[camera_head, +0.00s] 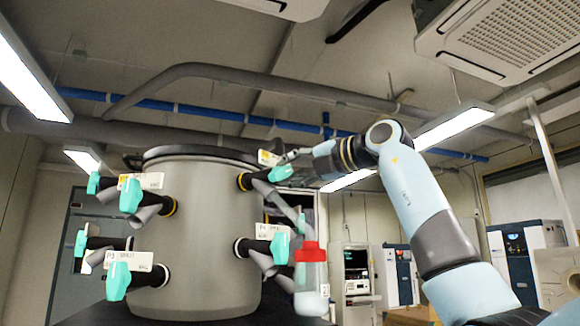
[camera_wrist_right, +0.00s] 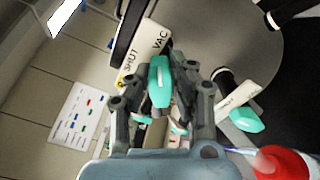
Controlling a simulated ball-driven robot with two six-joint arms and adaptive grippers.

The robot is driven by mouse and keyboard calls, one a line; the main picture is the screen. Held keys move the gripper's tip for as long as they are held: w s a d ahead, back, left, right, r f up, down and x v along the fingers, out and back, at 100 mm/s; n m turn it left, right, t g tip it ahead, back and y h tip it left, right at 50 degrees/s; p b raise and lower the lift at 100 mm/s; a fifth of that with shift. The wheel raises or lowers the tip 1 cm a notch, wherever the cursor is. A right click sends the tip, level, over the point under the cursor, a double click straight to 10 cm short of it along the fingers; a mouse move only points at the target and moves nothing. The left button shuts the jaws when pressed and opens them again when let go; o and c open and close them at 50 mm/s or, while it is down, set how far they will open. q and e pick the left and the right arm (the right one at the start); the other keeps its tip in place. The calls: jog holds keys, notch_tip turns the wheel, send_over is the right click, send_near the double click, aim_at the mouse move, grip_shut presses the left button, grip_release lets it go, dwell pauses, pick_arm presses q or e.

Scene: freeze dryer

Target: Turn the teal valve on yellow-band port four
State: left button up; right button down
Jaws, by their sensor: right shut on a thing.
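The teal valve (camera_head: 280,173) on the upper right port is at the tip of my right gripper (camera_head: 292,157). That port has a yellow band (camera_head: 243,181), and its white placard (camera_head: 268,158) is partly covered by the gripper. In the right wrist view the teal valve (camera_wrist_right: 159,80) lies between the fingers of my right gripper (camera_wrist_right: 160,92), which are shut on it. The placard there (camera_wrist_right: 143,50) reads SHUT and VAC; I cannot read its port number. My left gripper is in neither view.
The grey drum (camera_head: 205,240) carries several other ports with teal valves, including a lower right one (camera_head: 280,248) close below. Cabinets (camera_head: 400,275) stand far behind.

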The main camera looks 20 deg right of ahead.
dwell(0.4)
jog(key=c, duration=1.2)
grip_release()
jog(key=shift+d, duration=0.1)
jog(key=v, duration=1.2)
jog(key=shift+f, duration=0.1)
